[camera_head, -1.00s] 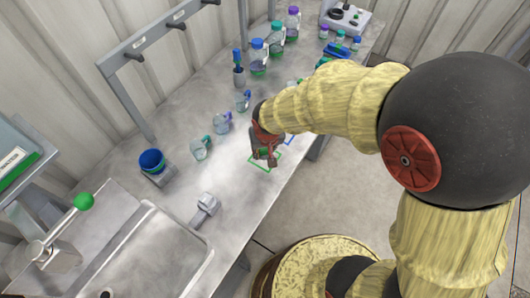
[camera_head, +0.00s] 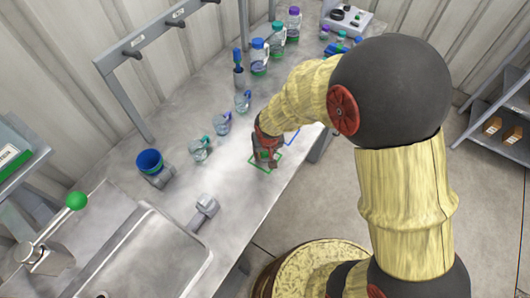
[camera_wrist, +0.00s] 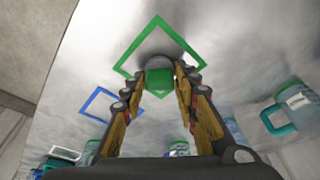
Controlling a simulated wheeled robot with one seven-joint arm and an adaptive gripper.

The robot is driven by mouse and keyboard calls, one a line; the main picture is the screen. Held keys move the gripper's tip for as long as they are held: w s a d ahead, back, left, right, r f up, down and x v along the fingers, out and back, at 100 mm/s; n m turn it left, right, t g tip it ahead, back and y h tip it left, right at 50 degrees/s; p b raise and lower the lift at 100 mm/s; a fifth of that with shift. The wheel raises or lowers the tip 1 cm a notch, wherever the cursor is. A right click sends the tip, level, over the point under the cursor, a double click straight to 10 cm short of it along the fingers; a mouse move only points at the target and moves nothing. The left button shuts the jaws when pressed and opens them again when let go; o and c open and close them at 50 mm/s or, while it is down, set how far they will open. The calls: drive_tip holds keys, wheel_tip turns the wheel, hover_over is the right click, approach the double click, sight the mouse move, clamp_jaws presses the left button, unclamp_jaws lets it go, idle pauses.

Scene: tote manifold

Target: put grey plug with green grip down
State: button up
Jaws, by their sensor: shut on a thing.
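My gripper (camera_head: 266,157) is over the bench at the green square outline (camera_head: 254,169). In the wrist view its two fingers (camera_wrist: 161,92) are shut on the grey plug with green grip (camera_wrist: 159,64). The plug overlaps the green outline (camera_wrist: 132,52) in the wrist view. Whether the plug touches the bench I cannot tell. In the head view the plug is mostly hidden by my gripper.
A blue square outline (camera_head: 292,136) lies beside the green one. Several clear mugs (camera_head: 222,124) and bottles (camera_head: 259,57) stand behind. A grey mallet-shaped tool (camera_head: 205,208) and a sink (camera_head: 150,255) lie to the left. The bench's front edge is close by.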

drive_tip(key=shift+f, duration=0.2)
drive_tip(key=o, duration=0.9)
drive_tip(key=shift+r, duration=0.1)
drive_tip(key=shift+r, duration=0.25)
drive_tip(key=p+v, duration=0.3)
drive_tip(key=v, duration=0.9)
drive_tip(key=s+d+r+t, duration=0.1)
drive_tip(key=s+d+r, duration=0.1)
drive_tip(key=d+r, duration=0.3)
drive_tip(key=s+d+r, duration=0.2)
drive_tip(key=r, duration=0.5)
drive_tip(key=shift+m+t, duration=0.7)
drive_tip(key=s+d+r, duration=0.2)
drive_tip(key=s+r, duration=0.1)
drive_tip(key=s, duration=0.1)
drive_tip(key=s+d+r, duration=0.2)
drive_tip(key=s+r, duration=0.1)
drive_tip(key=s, duration=0.1)
drive_tip(key=s+d+r, duration=0.2)
drive_tip(key=s+r, duration=0.1)
drive_tip(key=s, duration=0.2)
drive_tip(key=shift+d, duration=0.4)
